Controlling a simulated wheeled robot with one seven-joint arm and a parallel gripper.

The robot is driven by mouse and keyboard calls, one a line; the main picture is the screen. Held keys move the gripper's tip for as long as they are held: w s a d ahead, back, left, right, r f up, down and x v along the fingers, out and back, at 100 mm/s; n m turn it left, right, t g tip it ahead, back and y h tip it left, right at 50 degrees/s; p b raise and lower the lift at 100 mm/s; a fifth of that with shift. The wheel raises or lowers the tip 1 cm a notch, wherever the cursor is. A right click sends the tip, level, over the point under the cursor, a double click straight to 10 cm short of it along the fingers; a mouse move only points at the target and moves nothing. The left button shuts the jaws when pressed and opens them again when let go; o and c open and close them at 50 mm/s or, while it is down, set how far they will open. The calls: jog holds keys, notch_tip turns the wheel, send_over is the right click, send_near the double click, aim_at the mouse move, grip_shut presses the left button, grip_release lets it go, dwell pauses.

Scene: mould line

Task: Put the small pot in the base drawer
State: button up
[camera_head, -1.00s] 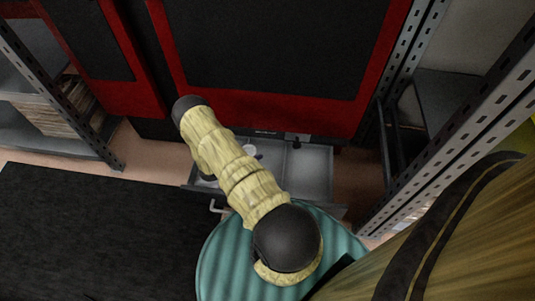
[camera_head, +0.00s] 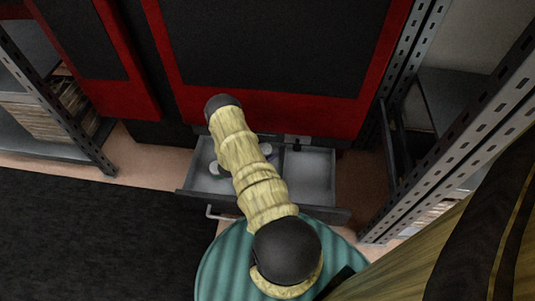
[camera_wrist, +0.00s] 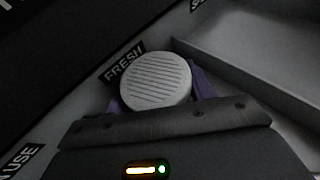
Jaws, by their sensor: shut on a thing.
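A small round pot with a pale, ribbed top (camera_wrist: 155,80) sits between the purple fingers of my gripper (camera_wrist: 160,93) in the wrist view. The fingers are shut on it, one at each side. The base drawer (camera_head: 312,176) stands open below the red and black cabinet in the head view, with a divider between its left and right parts. In the wrist view, the pot is over or in the drawer, beside a "FRESH" label (camera_wrist: 124,63); I cannot tell whether it touches the bottom. My arm hides part of the drawer's left side in the head view.
A pale round thing (camera_head: 267,149) shows in the drawer beside my arm. A pale drawer wall (camera_wrist: 245,62) runs along the right of the wrist view. Metal shelving (camera_head: 425,150) stands close at right, and another rack (camera_head: 50,120) at left. A dark mat (camera_head: 90,240) covers the left floor.

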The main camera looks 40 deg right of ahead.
jog(key=shift+d+f, duration=0.2)
jog(key=shift+f, duration=0.35)
jog(key=shift+f+b, duration=0.3)
jog(key=shift+b, duration=0.05)
jog(key=o, duration=0.9)
jog(key=shift+c, duration=0.2)
jog(key=shift+r, duration=0.2)
